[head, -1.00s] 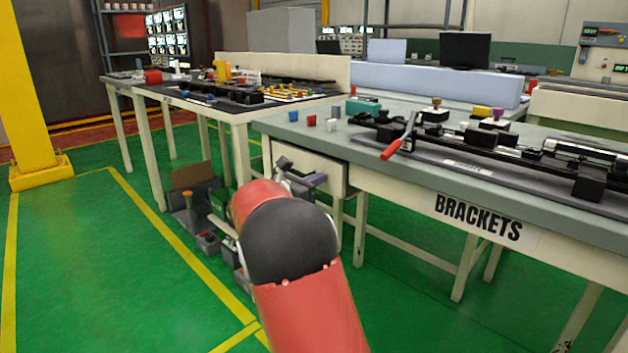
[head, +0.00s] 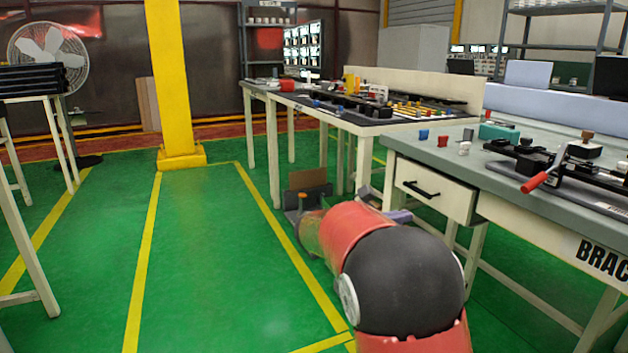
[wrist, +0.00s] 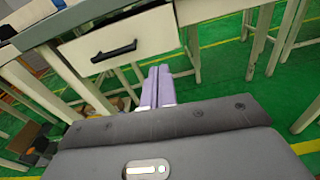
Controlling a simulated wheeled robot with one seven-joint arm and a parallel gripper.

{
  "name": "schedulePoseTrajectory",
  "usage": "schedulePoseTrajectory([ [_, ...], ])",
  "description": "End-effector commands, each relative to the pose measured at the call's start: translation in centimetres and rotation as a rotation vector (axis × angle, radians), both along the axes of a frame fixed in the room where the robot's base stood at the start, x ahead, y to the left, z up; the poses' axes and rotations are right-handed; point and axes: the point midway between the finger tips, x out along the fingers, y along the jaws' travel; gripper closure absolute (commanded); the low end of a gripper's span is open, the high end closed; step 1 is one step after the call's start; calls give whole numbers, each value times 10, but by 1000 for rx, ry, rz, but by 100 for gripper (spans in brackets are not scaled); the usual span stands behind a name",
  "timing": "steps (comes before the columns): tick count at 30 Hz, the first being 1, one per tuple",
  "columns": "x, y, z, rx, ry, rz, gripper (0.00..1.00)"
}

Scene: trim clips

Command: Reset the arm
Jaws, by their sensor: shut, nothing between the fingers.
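My red and black arm reaches forward from the bottom of the head view, low and beside the workbench. My gripper (wrist: 157,88) shows in the wrist view with its two pale lavender fingers together and nothing between them. In the head view only a lavender bit of it (head: 400,216) shows past my arm, in front of the bench's legs.
The brackets bench (head: 400,146) carries small blocks, a teal box (head: 499,131) and a red-handled clamp (head: 546,178). A second bench (head: 352,127) stands behind. Bins (head: 303,195) sit on the floor near my arm. A yellow column (head: 170,90) and open green floor lie left.

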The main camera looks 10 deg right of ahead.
Motion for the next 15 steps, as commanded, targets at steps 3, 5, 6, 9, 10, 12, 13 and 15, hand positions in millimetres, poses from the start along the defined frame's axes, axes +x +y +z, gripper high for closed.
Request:
schedulePoseTrajectory([
  [3,-46,-19,-3,220,-118,-72,100],
  [5,-76,-25,-9,370,-205,-126,100],
  [6,-98,-26,-15,477,-269,-167,100],
  [9,-149,-20,-31,731,-435,-282,100],
  [10,-164,-16,-35,805,-488,-320,100],
  [12,-196,-3,-45,972,-608,-413,100],
  [13,-210,3,-49,1042,-660,-455,100],
  [15,-239,21,-58,1199,-783,-560,100],
])
